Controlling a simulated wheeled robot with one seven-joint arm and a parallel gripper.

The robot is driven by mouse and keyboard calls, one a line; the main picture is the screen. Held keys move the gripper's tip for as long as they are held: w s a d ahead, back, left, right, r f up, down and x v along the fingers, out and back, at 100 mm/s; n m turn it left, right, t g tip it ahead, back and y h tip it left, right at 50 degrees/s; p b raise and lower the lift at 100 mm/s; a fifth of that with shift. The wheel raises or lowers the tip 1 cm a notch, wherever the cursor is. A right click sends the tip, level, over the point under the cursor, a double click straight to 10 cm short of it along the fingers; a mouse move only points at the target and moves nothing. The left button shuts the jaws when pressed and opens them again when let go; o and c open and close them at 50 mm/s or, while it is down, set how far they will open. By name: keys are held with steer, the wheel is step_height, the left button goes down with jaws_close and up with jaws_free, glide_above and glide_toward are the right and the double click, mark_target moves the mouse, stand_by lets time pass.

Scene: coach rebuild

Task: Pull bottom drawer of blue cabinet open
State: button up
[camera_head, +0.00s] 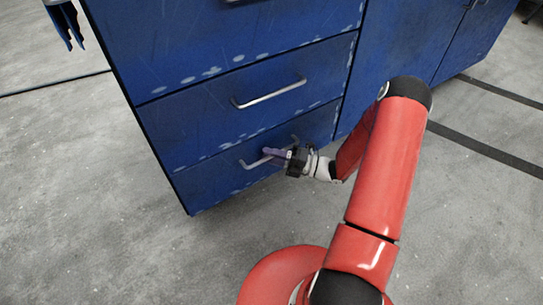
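The blue cabinet (215,110) stands at the upper left and middle, with scuffed paint and drawers stacked one above another. Its bottom drawer (205,178) looks flush with the front. The bottom drawer's silver bar handle (252,163) is partly covered by my gripper. My gripper (270,154) is at the middle of this handle, reaching in from the right. Its fingers overlap the handle in the picture. I cannot tell whether they are closed around it.
The drawer above has its own silver handle (270,93). More blue cabinet doors (420,45) stand to the right. The grey concrete floor (110,235) in front of the cabinet is clear. A blue object (65,22) shows at the upper left.

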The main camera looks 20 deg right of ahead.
jaws_close()
steer(key=shift+s, duration=0.1)
stand_by(0.3)
